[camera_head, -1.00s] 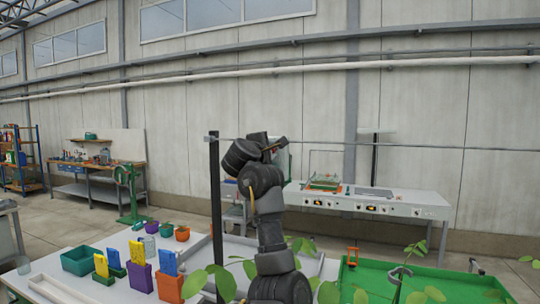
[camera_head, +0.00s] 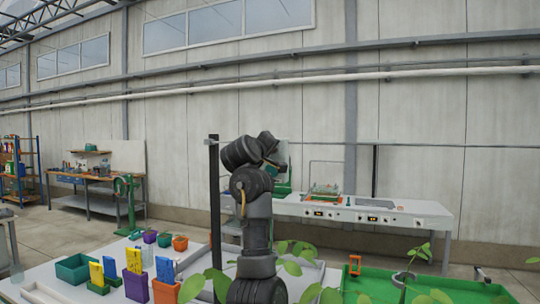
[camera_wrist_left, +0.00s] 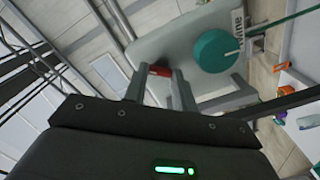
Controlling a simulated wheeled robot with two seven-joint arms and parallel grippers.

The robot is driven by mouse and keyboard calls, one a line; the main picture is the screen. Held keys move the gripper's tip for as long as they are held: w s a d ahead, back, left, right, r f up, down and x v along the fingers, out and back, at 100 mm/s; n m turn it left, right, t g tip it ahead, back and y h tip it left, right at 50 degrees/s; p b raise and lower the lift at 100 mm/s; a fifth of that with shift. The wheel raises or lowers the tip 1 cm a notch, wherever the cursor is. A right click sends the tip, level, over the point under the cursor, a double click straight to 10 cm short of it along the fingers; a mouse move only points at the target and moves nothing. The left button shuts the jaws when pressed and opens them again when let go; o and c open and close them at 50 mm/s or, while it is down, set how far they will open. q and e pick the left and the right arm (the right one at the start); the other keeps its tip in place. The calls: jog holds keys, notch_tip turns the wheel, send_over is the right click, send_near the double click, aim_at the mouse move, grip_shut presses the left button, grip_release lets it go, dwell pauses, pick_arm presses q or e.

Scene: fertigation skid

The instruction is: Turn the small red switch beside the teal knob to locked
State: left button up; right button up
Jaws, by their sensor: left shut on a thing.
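The small red switch (camera_wrist_left: 161,71) shows in the left wrist view, on a light grey housing (camera_wrist_left: 172,46). The round teal knob (camera_wrist_left: 215,51) is just right of it in that view. My left gripper (camera_wrist_left: 159,79) has its two fingers either side of the red switch and is shut on it. The fingers hide part of the switch, so its exact setting cannot be read. In the head view my dark arm rises in the middle and its own links hide the jaws, the switch and the knob. My right gripper is not in view.
A dark upright post (camera_head: 214,200) stands close left of my arm. Pots and yellow and blue pieces crowd the near white table (camera_head: 50,292). A green tray (camera_head: 450,284) and leafy plants are at the right. A long white bench (camera_head: 400,207) stands behind.

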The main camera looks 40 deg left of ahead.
pick_arm(q)
jog(key=shift+f+m, duration=0.1)
jog(key=shift+m, duration=0.4)
dwell(0.3)
jog(key=o, duration=1)
jog(key=b+v, duration=0.5)
jog(key=v, duration=0.5)
jog(key=shift+s+d, duration=0.2)
jog(key=shift+s, duration=0.15)
